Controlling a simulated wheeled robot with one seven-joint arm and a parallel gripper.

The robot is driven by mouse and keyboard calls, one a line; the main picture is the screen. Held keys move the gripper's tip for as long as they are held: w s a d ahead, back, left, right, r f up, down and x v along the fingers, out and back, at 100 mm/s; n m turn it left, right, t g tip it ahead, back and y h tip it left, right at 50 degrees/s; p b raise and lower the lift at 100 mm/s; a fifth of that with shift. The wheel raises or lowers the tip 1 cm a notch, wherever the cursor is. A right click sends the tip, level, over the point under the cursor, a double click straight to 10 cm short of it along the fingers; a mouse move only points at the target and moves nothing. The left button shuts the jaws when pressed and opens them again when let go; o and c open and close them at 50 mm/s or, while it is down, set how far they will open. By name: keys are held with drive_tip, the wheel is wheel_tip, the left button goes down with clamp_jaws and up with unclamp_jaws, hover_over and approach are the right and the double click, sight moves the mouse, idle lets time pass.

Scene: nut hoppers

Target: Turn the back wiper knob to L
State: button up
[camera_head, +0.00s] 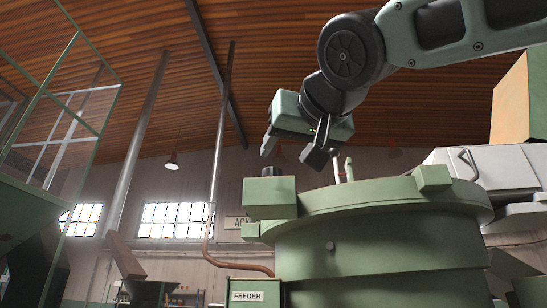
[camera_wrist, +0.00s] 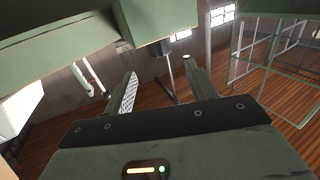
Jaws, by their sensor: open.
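My gripper (camera_head: 293,153) is open and empty above the round green feeder bowl (camera_head: 375,197), its fingers pointing down. A small dark knob (camera_head: 271,171) stands on the green box (camera_head: 270,197) at the bowl's left rim, below and left of the fingers. In the wrist view the open fingers (camera_wrist: 160,72) reach towards the box (camera_wrist: 155,18), and a dark knob-like piece (camera_wrist: 160,48) shows between and beyond them, apart from both. Any markings on the knob, and its setting, are too small to read. Whether this is the back wiper knob I cannot tell.
Two short posts (camera_head: 343,169) rise from the bowl top behind the right finger; they show in the wrist view too (camera_wrist: 88,78). A green block (camera_head: 432,178) sits on the right rim. The air left of the box is clear.

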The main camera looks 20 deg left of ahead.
sight(275, 167)
drive_tip(key=p+x, duration=0.5)
drive_tip(key=x, duration=0.3)
drive_tip(key=shift+w+r, duration=0.1)
drive_tip(key=shift+r, duration=0.05)
drive_tip(key=shift+w+a, duration=0.3)
drive_tip(key=shift+w, duration=0.05)
clamp_jaws()
drive_tip(key=shift+s, duration=0.1)
